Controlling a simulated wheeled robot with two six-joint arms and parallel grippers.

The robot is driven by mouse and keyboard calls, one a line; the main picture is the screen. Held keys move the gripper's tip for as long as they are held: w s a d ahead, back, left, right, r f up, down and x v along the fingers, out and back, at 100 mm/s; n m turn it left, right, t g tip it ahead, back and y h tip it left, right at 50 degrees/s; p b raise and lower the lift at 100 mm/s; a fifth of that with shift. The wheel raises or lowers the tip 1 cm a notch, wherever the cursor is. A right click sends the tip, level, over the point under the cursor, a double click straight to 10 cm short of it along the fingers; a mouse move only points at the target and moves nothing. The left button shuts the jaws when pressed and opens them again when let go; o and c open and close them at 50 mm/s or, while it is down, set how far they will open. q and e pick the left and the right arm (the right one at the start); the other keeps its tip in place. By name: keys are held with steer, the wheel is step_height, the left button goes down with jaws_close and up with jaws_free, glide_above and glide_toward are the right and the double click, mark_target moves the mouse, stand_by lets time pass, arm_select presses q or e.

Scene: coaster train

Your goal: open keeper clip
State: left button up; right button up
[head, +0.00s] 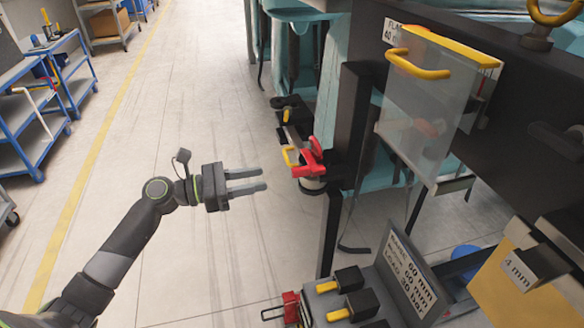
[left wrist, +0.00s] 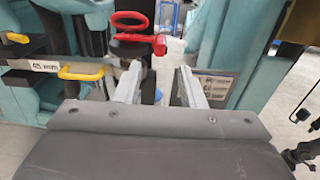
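A red clip-like part with a loop (head: 309,160) sits on a grey cylindrical fitting at the end of the dark beam. It also shows in the left wrist view (left wrist: 140,39), just beyond the fingers. A yellow wire loop (head: 290,156) is beside it on the left, and shows in the left wrist view (left wrist: 81,73). I cannot tell which of these is the keeper clip. My left gripper (head: 264,180) is open and empty, its two fingers parallel and pointing at the red part, with a gap between. The fingers also show in the wrist view (left wrist: 158,75). My right gripper is not in view.
A clear panel with a yellow handle (head: 419,65) hangs at the right. A tray with yellow-handled black blocks (head: 351,278) and a label plate (head: 408,272) is at the bottom. Blue shelf carts (head: 25,105) stand far left. The floor around my left arm is clear.

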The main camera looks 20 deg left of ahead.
mark_target(292, 170)
arm_select(q)
steer(key=shift+p+x, duration=1.25)
steer(key=shift+x, duration=3.35)
steer(key=shift+a, duration=0.1)
steer(key=shift+c, duration=0.2)
jaws_close()
